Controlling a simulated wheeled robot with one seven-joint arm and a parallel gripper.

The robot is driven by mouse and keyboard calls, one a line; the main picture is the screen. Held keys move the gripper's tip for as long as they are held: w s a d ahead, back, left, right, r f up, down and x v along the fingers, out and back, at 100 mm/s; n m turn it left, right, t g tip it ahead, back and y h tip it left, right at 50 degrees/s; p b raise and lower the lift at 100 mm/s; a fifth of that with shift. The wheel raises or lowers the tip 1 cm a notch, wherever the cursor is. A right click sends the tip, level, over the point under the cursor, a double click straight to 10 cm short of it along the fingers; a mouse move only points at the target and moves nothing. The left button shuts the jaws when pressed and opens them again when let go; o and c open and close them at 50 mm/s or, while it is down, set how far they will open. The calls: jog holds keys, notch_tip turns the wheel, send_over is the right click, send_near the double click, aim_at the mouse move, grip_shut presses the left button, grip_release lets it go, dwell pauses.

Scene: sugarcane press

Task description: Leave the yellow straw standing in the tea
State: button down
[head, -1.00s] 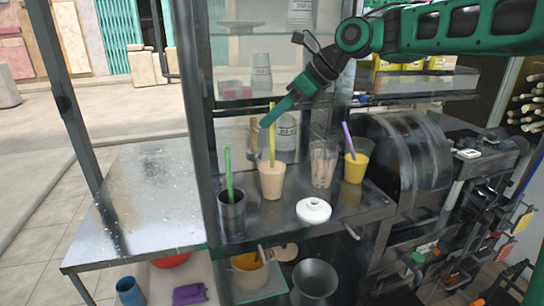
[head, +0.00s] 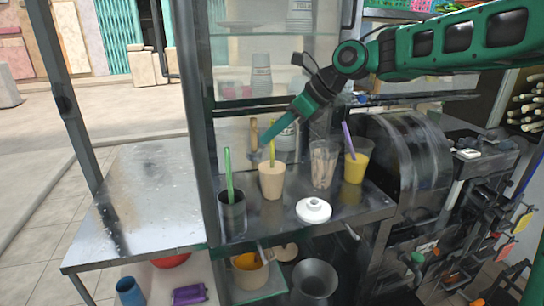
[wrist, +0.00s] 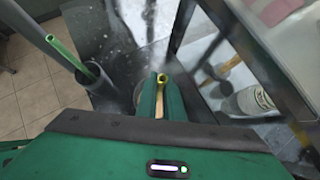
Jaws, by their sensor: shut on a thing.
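The tea is a pale tan drink in a clear cup (head: 271,184) on the press counter. The yellow straw (head: 272,156) stands nearly upright in it, with its lower end hidden in the drink. My gripper (head: 267,145) comes down from the upper right and is shut on the straw above the cup's rim. In the wrist view, the straw's open yellow end (wrist: 161,79) shows between the two green fingers (wrist: 160,98), which hide most of the cup.
A metal cup (head: 232,216) with a green straw stands left of the tea. The left metal table (head: 150,205) is clear.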

aim_at(273, 120)
jog(key=shift+f, duration=0.15)
jog(key=c, duration=1.8)
grip_release()
jog(key=shift+r, duration=3.5)
jog(key=shift+s, duration=0.1)
